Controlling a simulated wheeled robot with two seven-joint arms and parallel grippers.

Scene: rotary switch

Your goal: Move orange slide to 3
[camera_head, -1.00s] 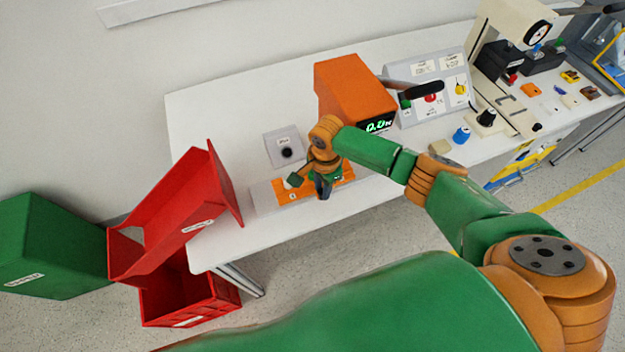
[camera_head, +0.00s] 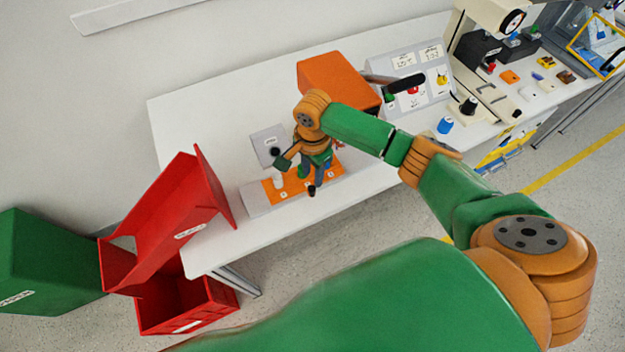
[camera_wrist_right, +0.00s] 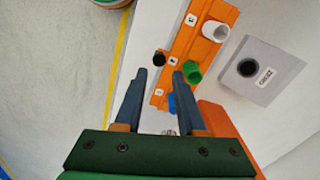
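The orange slide (camera_head: 272,191) is an orange plate on a pale base at the front edge of the white table; in the wrist view the orange plate (camera_wrist_right: 186,43) carries a white peg (camera_wrist_right: 215,31), a green peg (camera_wrist_right: 193,71), a blue peg (camera_wrist_right: 172,104) and small number labels. A black knob (camera_wrist_right: 159,58) sticks out at its edge. My right gripper (camera_wrist_right: 160,75) is open and empty above the slide, its fingertips just short of the knob in the picture; I cannot tell whether they touch anything. In the head view, my right gripper (camera_head: 298,176) covers part of the slide. My left gripper is not in view.
A grey plate with a black button (camera_wrist_right: 247,68) lies behind the slide. An orange box (camera_head: 325,75) and a grey switch panel (camera_head: 385,62) stand to the right. Red bins (camera_head: 190,300) are at the left beside the table. The table's left part is clear.

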